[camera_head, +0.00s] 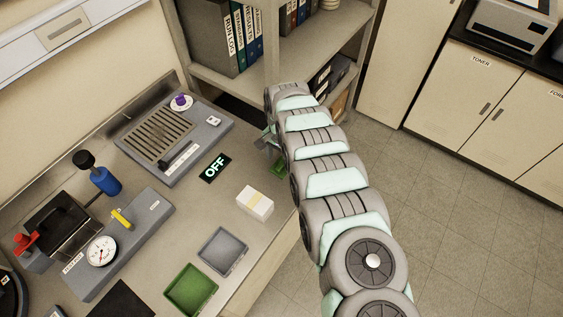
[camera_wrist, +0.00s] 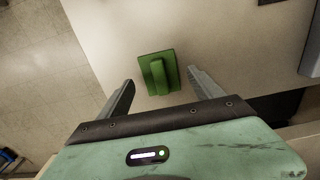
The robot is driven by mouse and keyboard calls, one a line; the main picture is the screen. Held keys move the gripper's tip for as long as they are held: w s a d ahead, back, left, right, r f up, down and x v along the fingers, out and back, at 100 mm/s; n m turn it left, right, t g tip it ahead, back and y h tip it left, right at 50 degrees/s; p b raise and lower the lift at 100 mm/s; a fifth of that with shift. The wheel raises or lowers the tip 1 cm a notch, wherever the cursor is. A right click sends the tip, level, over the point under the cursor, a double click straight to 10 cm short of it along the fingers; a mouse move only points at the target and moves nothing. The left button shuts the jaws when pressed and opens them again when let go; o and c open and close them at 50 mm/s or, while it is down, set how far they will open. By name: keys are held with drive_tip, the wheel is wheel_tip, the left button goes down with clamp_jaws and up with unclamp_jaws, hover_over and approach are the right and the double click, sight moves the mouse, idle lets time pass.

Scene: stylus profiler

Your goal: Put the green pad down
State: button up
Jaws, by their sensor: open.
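The green pad (camera_wrist: 147,71), a flat green plate with a raised bar on top, lies on the pale bench top near its edge in the wrist view. My gripper (camera_wrist: 161,83) is open, with one finger on each side of the pad and a visible gap to both. In the head view a small part of the green pad (camera_head: 280,168) shows beside my arm, at the bench's right edge. My arm hides most of the gripper and pad there.
A grey tray (camera_head: 222,272), a green tray (camera_head: 168,292) and a white block (camera_head: 255,203) stand on the bench. An OFF sign (camera_head: 215,168) and a grey instrument (camera_head: 205,140) lie left of my arm. Shelves (camera_head: 230,85) with binders rise behind. The floor lies beyond the bench edge.

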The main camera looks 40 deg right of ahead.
sight(282, 164)
wheel_tip(282, 164, up, 10)
drive_tip(key=shift+f, duration=0.2)
idle(0.8)
